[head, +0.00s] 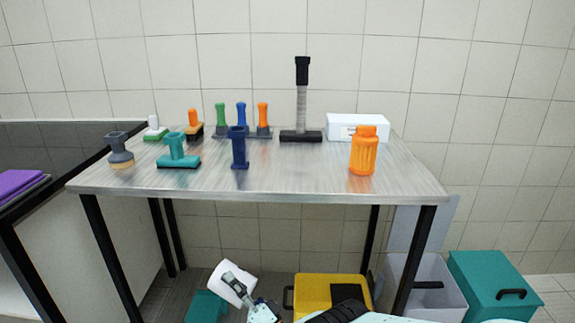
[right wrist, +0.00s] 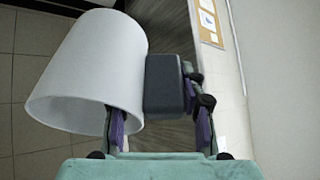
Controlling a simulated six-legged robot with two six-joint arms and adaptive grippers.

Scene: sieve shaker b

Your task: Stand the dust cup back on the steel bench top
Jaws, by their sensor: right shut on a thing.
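The dust cup is a white, slightly tapered cup (head: 244,271) with a dark grey block-like handle on its side. My right gripper (head: 231,278) is shut on this handle, in front of the bench and below its top. In the right wrist view the cup (right wrist: 92,65) hangs tilted to the left of the handle (right wrist: 168,85), which lies between the fingers. The steel bench top (head: 300,178) stands beyond the gripper. My left gripper is not in view.
Brushes stand on the left half of the bench, with a navy tool (head: 239,150) near the middle. A black-handled tamper (head: 302,100), a white box (head: 350,126) and an orange jar (head: 362,152) stand farther right. The front middle is bare. A yellow bin (head: 312,283) is below.

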